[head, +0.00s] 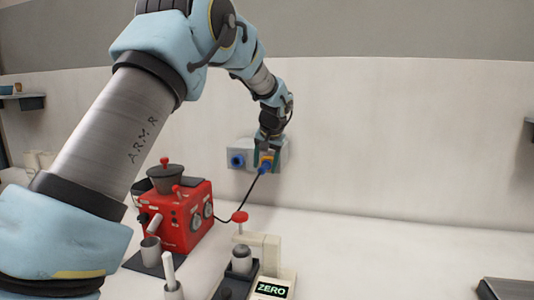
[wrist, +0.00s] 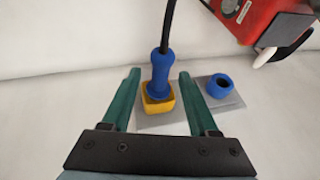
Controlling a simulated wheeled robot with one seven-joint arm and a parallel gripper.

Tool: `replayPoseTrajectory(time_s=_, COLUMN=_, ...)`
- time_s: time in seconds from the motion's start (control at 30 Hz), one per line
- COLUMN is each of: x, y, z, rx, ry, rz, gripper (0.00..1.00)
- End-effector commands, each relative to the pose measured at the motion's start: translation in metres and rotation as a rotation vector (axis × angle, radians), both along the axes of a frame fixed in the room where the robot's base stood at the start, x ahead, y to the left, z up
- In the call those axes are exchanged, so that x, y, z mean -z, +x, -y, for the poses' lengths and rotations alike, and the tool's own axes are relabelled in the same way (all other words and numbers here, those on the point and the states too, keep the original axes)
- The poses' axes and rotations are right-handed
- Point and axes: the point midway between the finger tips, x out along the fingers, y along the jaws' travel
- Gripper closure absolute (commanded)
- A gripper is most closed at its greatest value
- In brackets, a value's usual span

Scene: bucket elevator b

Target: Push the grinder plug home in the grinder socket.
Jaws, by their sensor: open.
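The grinder plug (wrist: 159,73) is blue with a black cord and stands upright at the yellow grinder socket (wrist: 156,104) in the wrist view. It also shows in the head view (head: 265,167), below my gripper (head: 268,148). I cannot tell how deep the plug sits in the socket. In the wrist view my gripper (wrist: 159,75) is open, with one green finger on each side of the plug and visible gaps between. The head view mostly hides the yellow socket behind the gripper and plug.
A blue socket (wrist: 221,84) on its own grey plate is beside the yellow one. The red grinder (head: 184,215) stands left on the white counter, its cord running to the plug. A scale reading ZERO (head: 271,289) is at the front. The counter to the right is mostly clear.

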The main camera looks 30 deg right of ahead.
Motion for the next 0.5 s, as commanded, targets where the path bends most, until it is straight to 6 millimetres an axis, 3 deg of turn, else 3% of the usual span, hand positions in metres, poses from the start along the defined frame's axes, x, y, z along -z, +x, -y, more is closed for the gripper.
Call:
replayPoseTrajectory(time_s=0.33, x=0.003, y=0.0014, z=0.0003, rx=0.0, ry=-0.001, rz=0.001, gripper=0.41)
replayPoseTrajectory(time_s=0.5, x=0.0029, y=0.0013, z=0.0004, rx=0.0, ry=-0.001, rz=0.001, gripper=0.6)
